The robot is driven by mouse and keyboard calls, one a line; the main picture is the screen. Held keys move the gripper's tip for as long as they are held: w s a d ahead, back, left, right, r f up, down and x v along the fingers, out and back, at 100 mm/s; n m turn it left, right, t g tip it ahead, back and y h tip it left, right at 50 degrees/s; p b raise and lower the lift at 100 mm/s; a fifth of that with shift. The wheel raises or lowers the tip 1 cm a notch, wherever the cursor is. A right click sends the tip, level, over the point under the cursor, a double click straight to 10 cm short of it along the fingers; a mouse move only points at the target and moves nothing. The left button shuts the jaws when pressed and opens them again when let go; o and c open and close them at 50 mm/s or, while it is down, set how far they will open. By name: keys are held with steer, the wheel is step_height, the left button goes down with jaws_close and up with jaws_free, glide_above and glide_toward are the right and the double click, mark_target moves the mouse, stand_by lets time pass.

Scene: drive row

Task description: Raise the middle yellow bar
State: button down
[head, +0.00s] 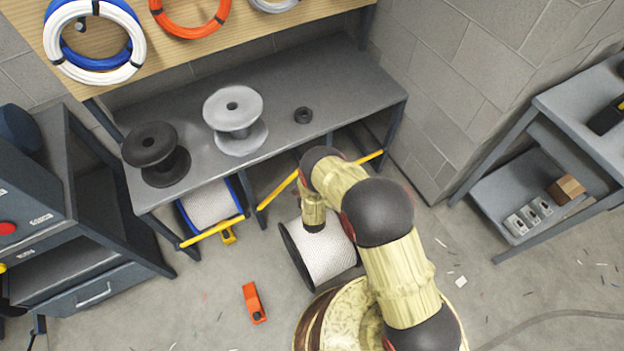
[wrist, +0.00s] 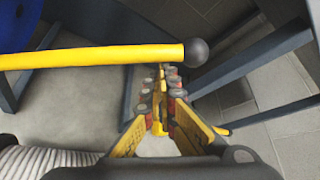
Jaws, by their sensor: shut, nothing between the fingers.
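The middle yellow bar (head: 278,190) slants up to the right under the workbench front in the head view, its upper end close to my arm. In the wrist view a yellow bar (wrist: 90,56), seemingly this one, runs in from the left edge and ends in a dark ball (wrist: 196,52). My gripper (wrist: 160,75) is shut and empty, its fingertips just below the bar in the picture, near the ball end. I cannot tell whether they touch it or lie underneath. My arm hides the fingers in the head view.
Other yellow bars lie left (head: 212,231) and right (head: 370,156). A white spool (head: 325,250) stands on the floor beside my arm. The workbench (head: 290,90) carries a black spool (head: 156,154) and a grey spool (head: 234,112). An orange tool (head: 254,303) lies on open floor.

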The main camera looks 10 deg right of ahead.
steer(key=s+a+r+n+t+h, duration=0.1)
steer(key=s+a+r+n, duration=0.1)
steer(key=a+r, duration=0.3)
steer(key=s+a+r+n+t+h, duration=0.1)
steer(key=s+a+r, duration=0.3)
steer(key=a, duration=0.5)
steer(key=shift+a+r+n+t+b, duration=0.25)
steer(key=shift+r+n+t+b, duration=0.25)
steer(key=shift+r, duration=0.55)
steer(key=shift+s, duration=0.15)
